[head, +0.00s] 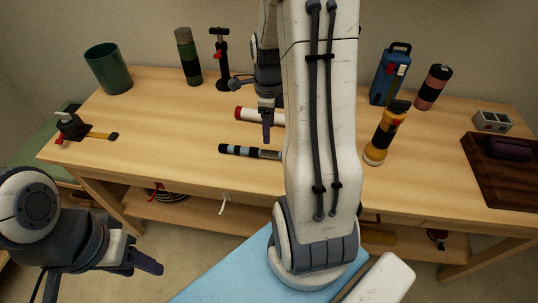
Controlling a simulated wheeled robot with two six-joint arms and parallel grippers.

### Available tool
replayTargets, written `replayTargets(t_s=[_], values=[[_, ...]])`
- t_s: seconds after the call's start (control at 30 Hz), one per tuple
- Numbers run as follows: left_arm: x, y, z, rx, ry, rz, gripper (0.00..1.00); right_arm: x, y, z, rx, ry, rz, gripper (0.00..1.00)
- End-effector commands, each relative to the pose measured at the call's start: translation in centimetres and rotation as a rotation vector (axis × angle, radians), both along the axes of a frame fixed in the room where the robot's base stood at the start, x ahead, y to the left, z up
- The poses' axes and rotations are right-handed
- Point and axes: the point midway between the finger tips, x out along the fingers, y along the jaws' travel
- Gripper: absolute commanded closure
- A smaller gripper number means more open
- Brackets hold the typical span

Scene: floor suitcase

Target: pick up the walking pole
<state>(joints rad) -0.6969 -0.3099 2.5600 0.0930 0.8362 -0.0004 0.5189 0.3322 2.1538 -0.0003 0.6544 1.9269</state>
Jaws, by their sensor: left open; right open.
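A dark rod with pale blue bands (235,149) lies on the wooden table, left of my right arm. It looks like the walking pole, collapsed short, but I cannot be sure. Its right end runs behind my arm. Just behind it lies a white cylinder with a red end (252,115), also partly hidden. My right gripper (267,124) points down over the table by the white cylinder, behind the banded rod. It is open; one finger shows clearly and the rest is partly hidden by my arm. My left gripper (146,264) is open and empty, low in front of the table.
On the table stand a green cup (108,70), a green flask (188,58), a pump (221,62), a yellow flashlight (385,137), a blue case (390,78) and a pink-black bottle (433,87). A dark wooden tray (485,178) lies at right.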

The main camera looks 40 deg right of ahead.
Motion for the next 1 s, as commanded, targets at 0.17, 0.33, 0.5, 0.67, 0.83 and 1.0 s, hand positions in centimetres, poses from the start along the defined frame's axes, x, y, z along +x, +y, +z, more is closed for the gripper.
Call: replayTargets(t_s=[0.17, 0.33, 0.5, 0.67, 0.83, 1.0], values=[[0.0, 0.0, -0.3, 0.000, 0.000, 0.000, 0.50, -0.1, -0.1, -3.0, 0.003, 0.005, -0.011, 0.31], [0.0, 0.0, -0.4, 0.000, 0.000, 0.000, 0.50, -0.1, -0.1, -4.6, 0.002, 0.003, -0.008, 0.31], [0.0, 0.0, -0.4, 0.000, 0.000, 0.000, 0.50, -0.3, -0.2, -6.3, 0.003, 0.005, -0.009, 0.31], [0.0, 0.0, -0.5, 0.000, 0.000, 0.000, 0.50, -0.4, -0.4, -8.8, 0.003, 0.005, -0.008, 0.31], [0.0, 0.0, -0.6, 0.000, 0.000, 0.000, 0.50, -0.3, -0.4, -9.9, 0.000, 0.001, -0.007, 0.31], [0.0, 0.0, -0.6, 0.000, 0.000, 0.000, 0.50, -0.3, -0.5, -9.9, 0.001, 0.001, -0.007, 0.31]])
